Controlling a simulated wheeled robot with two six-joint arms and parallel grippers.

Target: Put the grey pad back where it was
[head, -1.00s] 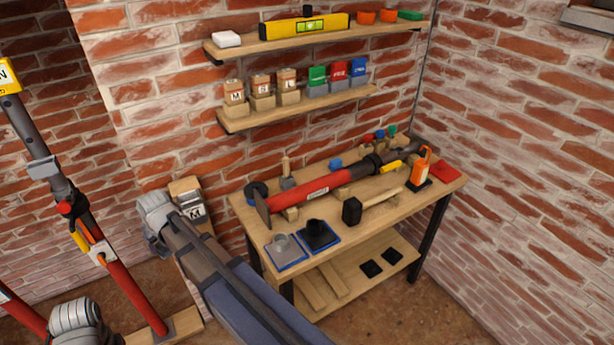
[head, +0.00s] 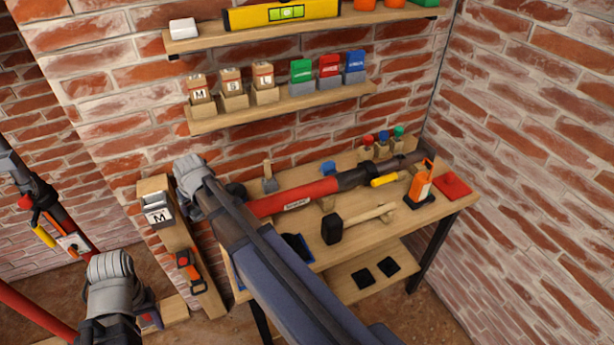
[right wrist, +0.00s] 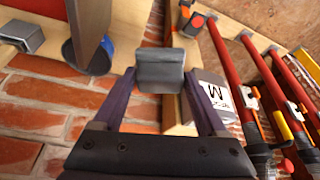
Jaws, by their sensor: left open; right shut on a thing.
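The grey pad (right wrist: 160,70) shows in the right wrist view as a small grey block between the two fingers. My right gripper (right wrist: 160,82) is shut on it. In the head view my right gripper (head: 189,175) is raised left of the workbench (head: 425,222), close to a wooden post with a holder marked M (head: 157,208); I cannot pick out the pad there. The M label also shows in the right wrist view (right wrist: 218,95), right of the pad and apart from it. My left gripper (head: 110,275) is open at the lower left.
The bench holds a long red tool (head: 300,196), a black-headed mallet (head: 333,230) and an orange tool (head: 421,185). Its left front is hidden behind my right arm. An orange clamp (head: 187,262) is on the post. Red poles stand left.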

